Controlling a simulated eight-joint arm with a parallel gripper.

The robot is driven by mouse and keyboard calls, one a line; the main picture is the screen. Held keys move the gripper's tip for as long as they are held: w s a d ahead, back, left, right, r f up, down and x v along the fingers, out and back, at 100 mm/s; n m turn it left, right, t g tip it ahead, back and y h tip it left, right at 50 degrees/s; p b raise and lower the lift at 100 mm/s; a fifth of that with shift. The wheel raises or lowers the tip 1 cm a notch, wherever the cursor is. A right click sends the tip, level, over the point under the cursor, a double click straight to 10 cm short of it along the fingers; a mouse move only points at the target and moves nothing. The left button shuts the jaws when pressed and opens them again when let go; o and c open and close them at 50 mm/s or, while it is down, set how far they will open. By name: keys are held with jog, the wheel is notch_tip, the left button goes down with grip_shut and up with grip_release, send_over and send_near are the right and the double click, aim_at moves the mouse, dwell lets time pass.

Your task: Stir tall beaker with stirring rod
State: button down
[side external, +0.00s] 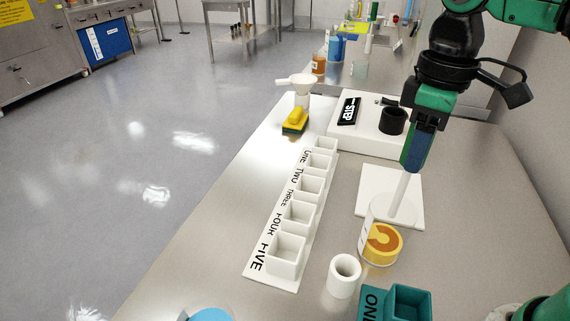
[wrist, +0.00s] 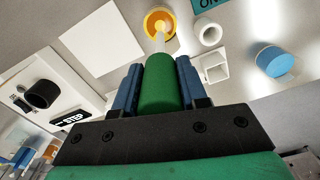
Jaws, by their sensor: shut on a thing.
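My gripper (side external: 412,160) is shut on the stirring rod, with its blue fingers pointing down. In the wrist view, the rod's green handle (wrist: 160,88) sits between the fingers. Its white shaft (side external: 400,192) slants down into the open top of the clear tall beaker (side external: 372,215), and my gripper stays above the rim. The beaker stands upright with yellow and orange at its bottom; in the wrist view it shows as a yellow-orange round (wrist: 159,18) at the shaft's end. I cannot tell whether the tip touches the bottom or wall.
A white square plate (side external: 378,182) lies just behind the beaker. A small white cylinder (side external: 343,276) and a teal holder (side external: 408,302) are near in front. A row of numbered white boxes (side external: 287,254) runs along the left. A white device with a black cup (side external: 393,121) stands behind.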

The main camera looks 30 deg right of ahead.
aim_at(393, 215)
jog(key=shift+f, duration=3.7)
jog(key=shift+w+d, duration=0.1)
